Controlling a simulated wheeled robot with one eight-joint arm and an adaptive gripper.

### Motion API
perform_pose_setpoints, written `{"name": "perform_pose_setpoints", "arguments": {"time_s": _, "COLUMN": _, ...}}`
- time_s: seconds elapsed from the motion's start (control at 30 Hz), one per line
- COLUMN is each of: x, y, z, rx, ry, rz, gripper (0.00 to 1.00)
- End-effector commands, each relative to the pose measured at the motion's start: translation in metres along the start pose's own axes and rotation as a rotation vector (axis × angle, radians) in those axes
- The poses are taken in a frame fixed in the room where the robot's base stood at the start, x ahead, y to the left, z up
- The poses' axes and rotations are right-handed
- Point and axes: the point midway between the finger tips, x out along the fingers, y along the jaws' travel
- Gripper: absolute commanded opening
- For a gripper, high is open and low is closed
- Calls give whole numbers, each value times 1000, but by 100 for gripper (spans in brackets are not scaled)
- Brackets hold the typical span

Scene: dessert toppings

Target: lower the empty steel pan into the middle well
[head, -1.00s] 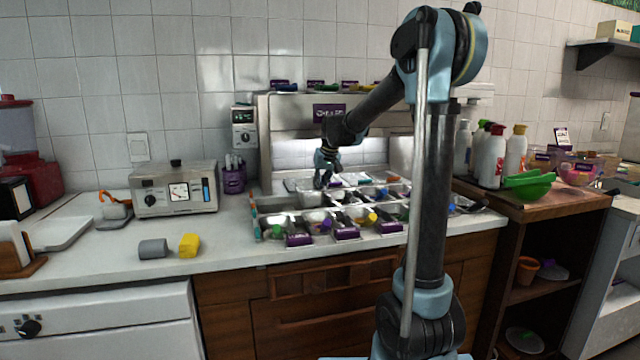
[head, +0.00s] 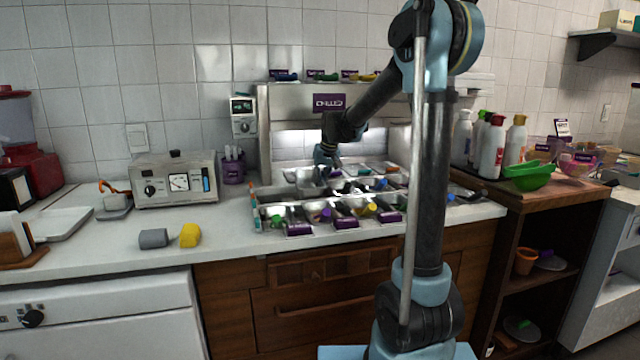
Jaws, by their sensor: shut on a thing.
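My gripper (head: 325,168) is over the back part of the steel topping station (head: 262,194), small and partly hidden by its own wrist. It is shut on the rim of a steel pan (head: 309,183), whose pale side shows just below and left of the fingers. The pan looks about level and is over the back row of wells. I cannot tell how far its base is from the opening, and the middle well is hidden behind the pan and the front row.
Front-row pans hold colourful toppings and scoops, with purple labels (head: 345,223) along the front. A raised steel back with a purple sign (head: 329,102) stands behind. Bottles (head: 492,148) and a green bowl (head: 528,176) are at right. The left counter has free room around a yellow block (head: 189,235).

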Motion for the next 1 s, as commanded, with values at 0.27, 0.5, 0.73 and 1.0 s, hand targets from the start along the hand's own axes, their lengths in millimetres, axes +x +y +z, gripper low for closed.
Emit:
{"name": "perform_pose_setpoints", "arguments": {"time_s": 0.27, "x": 1, "y": 1, "z": 5, "rx": 1, "ry": -2, "rz": 3, "gripper": 0}}
{"name": "perform_pose_setpoints", "arguments": {"time_s": 0.5, "x": 2, "y": 1, "z": 10, "rx": 0, "ry": -2, "rz": 2, "gripper": 0}}
{"name": "perform_pose_setpoints", "arguments": {"time_s": 0.73, "x": 2, "y": 0, "z": 12, "rx": 0, "ry": -1, "rz": 1, "gripper": 0}}
{"name": "perform_pose_setpoints", "arguments": {"time_s": 1.0, "x": 2, "y": 0, "z": 12, "rx": 0, "ry": 0, "rz": 0, "gripper": 0}}
